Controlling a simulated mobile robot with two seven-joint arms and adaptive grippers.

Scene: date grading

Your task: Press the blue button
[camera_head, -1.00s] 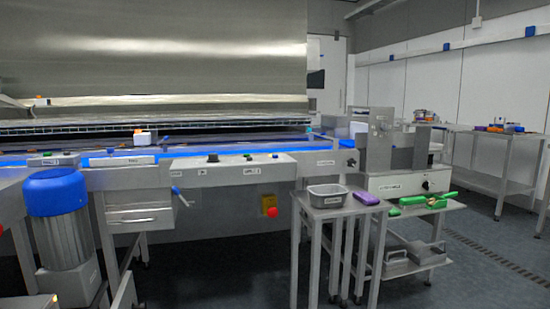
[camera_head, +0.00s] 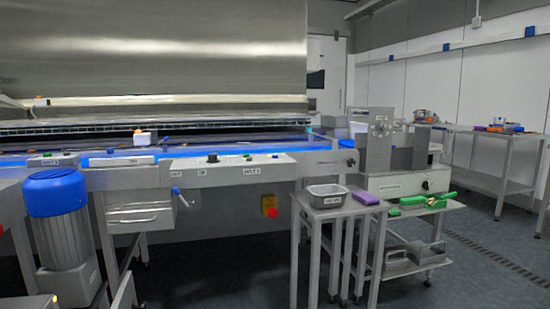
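A grey control panel (camera_head: 228,171) on the front of the conveyor machine carries several small controls. One is a dark knob (camera_head: 213,158). Neither of my grippers is in view.
A blue-capped motor (camera_head: 55,191) stands at the front left. A red emergency stop (camera_head: 272,212) sits low on the machine. Floor is open at far right.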

